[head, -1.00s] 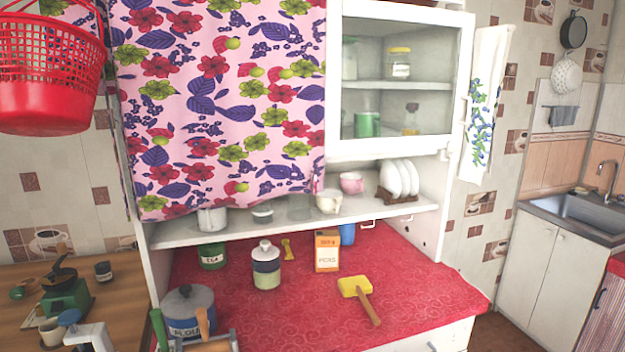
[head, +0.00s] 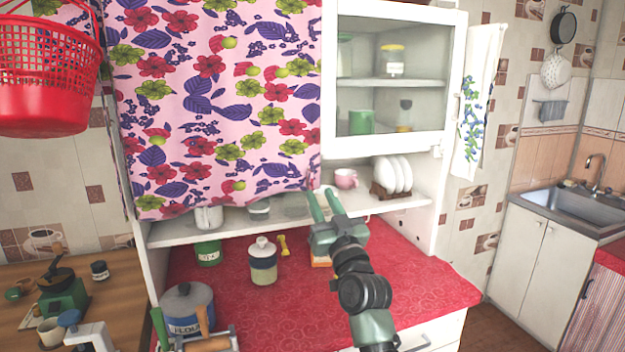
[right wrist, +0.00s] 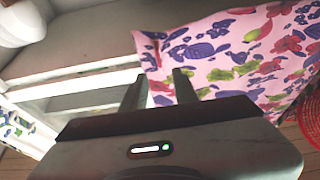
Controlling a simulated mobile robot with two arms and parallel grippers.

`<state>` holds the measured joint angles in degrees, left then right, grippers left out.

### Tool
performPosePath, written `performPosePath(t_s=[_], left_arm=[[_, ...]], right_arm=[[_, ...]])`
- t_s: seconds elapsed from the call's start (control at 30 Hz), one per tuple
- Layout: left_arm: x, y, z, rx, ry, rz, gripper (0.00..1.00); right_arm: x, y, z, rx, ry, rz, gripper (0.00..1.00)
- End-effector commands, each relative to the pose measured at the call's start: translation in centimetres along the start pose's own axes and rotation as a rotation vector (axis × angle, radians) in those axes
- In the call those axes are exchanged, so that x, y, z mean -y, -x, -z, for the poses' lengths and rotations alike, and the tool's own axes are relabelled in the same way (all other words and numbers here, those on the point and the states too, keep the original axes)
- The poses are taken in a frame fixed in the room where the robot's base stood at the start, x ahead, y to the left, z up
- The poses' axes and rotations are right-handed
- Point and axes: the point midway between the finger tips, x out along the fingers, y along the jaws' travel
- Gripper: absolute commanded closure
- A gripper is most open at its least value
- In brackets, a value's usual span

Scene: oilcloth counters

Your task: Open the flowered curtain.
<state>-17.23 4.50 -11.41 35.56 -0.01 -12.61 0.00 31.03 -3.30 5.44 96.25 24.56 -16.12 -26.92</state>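The flowered curtain (head: 215,105), pink with red, purple and green prints, hangs closed over the left part of the white cupboard. Its free right edge is beside the glass door. My right gripper (head: 322,192) is open, its fingertips at the curtain's lower right corner. In the right wrist view the curtain (right wrist: 240,55) fills the right side, and its edge shows between the two fingers (right wrist: 159,80). The fingers are apart; I cannot tell whether either touches the cloth. My left gripper is not in view.
The cupboard's glass door (head: 392,75) is right of the curtain. Below, the shelf holds a pink cup (head: 346,178) and white plates (head: 392,175). A white-lidded jar (head: 263,262) stands on the red counter (head: 430,285). A red basket (head: 42,85) hangs at upper left.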

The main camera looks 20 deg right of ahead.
Motion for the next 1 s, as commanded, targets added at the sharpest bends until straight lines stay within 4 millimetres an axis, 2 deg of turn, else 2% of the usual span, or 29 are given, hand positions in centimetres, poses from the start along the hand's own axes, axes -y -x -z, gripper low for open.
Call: performPosePath(t_s=[0.2,0.4,0.77,0.9,1.0], left_arm=[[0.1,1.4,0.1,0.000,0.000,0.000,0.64],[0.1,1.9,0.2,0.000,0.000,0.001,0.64],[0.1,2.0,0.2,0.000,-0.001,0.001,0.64],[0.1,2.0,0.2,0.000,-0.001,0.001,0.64],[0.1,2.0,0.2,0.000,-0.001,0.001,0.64]], right_arm=[[0.0,-3.8,0.3,0.002,0.002,0.001,0.71],[0.0,-6.1,0.1,0.002,0.002,0.001,0.71],[0.0,-6.7,-0.1,0.003,0.002,0.001,0.71],[0.0,-6.7,-0.1,0.003,0.002,0.001,1.00],[0.0,-6.7,-0.1,0.003,0.002,0.001,1.00]])
